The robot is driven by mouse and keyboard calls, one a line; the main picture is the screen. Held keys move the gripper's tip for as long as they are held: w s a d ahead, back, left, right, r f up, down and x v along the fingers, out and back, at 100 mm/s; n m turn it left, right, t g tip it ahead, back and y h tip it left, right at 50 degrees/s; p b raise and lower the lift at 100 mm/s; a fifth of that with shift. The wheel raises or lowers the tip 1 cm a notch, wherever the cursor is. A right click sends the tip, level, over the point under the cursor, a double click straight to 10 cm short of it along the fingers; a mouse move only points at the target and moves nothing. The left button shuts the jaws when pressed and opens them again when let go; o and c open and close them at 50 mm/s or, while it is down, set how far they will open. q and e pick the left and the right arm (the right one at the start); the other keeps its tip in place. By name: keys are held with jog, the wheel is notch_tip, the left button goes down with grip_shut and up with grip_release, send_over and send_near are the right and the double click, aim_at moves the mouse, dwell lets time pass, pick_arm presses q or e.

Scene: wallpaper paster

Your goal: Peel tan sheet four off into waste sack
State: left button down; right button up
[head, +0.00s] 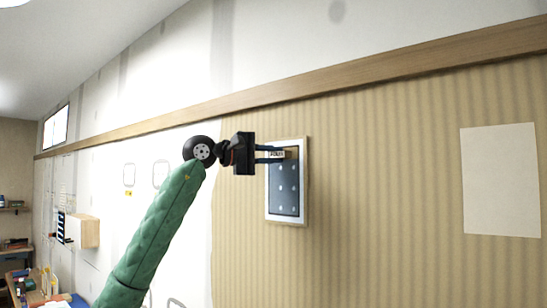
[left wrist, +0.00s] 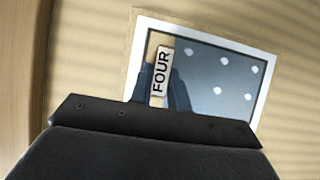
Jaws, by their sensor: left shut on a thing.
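A framed panel (head: 286,190) is on the wall, with a white border and a blue-grey face with pale dots; it also shows in the left wrist view (left wrist: 222,75). A small white label reading FOUR (left wrist: 161,71) is at its near corner, between my fingers. My left gripper (head: 283,154) reaches in from the left and is shut at the panel's upper part, on the tab with the label. Tan edging shows around the white border. The fingers hide part of the tab. My right gripper and the waste sack are not in view.
Tan striped wallpaper (head: 390,170) covers the wall around the panel, below a wooden rail (head: 350,82). A plain pale sheet (head: 500,180) is on the wall at the right. A wooden box (head: 85,231) and a cluttered bench are far left.

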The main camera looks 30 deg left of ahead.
pick_arm(q)
jog(key=shift+s+a+b, duration=0.2)
jog(key=shift+s+b, duration=0.8)
jog(key=shift+s, duration=1.4)
jog(key=s+b, duration=0.2)
jog(key=s, duration=0.5)
jog(key=shift+a+b, duration=0.25)
jog(key=shift+b, duration=0.1)
jog(key=shift+w, duration=0.1)
dwell(0.6)
